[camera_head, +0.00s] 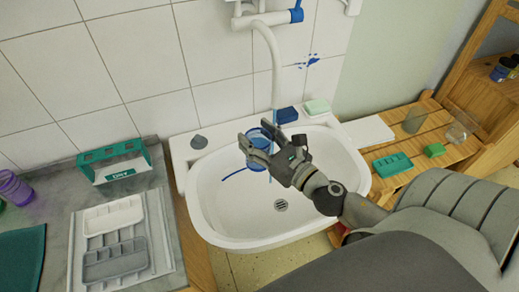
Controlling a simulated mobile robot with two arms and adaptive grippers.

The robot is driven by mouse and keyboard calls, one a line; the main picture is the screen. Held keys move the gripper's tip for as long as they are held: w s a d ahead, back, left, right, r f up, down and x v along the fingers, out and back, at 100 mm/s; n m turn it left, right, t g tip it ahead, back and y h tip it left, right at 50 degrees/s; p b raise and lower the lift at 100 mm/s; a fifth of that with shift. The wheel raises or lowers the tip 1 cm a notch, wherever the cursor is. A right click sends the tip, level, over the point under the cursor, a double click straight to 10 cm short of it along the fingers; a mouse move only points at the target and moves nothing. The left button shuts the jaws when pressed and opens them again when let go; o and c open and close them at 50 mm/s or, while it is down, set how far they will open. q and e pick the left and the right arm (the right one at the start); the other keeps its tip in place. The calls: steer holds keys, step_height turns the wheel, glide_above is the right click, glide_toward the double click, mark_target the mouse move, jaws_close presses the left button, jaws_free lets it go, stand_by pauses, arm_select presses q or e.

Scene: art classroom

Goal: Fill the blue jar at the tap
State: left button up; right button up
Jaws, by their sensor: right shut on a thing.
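The blue jar (253,159) is over the white sink basin (222,205), partly hidden by my right gripper (257,141). My right gripper is shut on the jar and holds it under the curved white tap spout (277,65). A thin blue stream (275,117) runs down from the spout's end toward the jar. I cannot tell how much is in the jar. The tap's blue handle (297,15) is at the top, on the wall. My left gripper is not in view.
A blue sponge (287,115) and a pale green soap block (317,107) sit on the sink's back rim. A grey counter at left holds a green carton (114,162) and palette trays (113,260). A wooden rack (440,157) stands at right.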

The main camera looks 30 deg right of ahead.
steer(key=s+a, duration=0.2)
steer(key=a, duration=0.3)
steer(key=shift+s+a+p, duration=0.35)
steer(key=shift+a, duration=0.05)
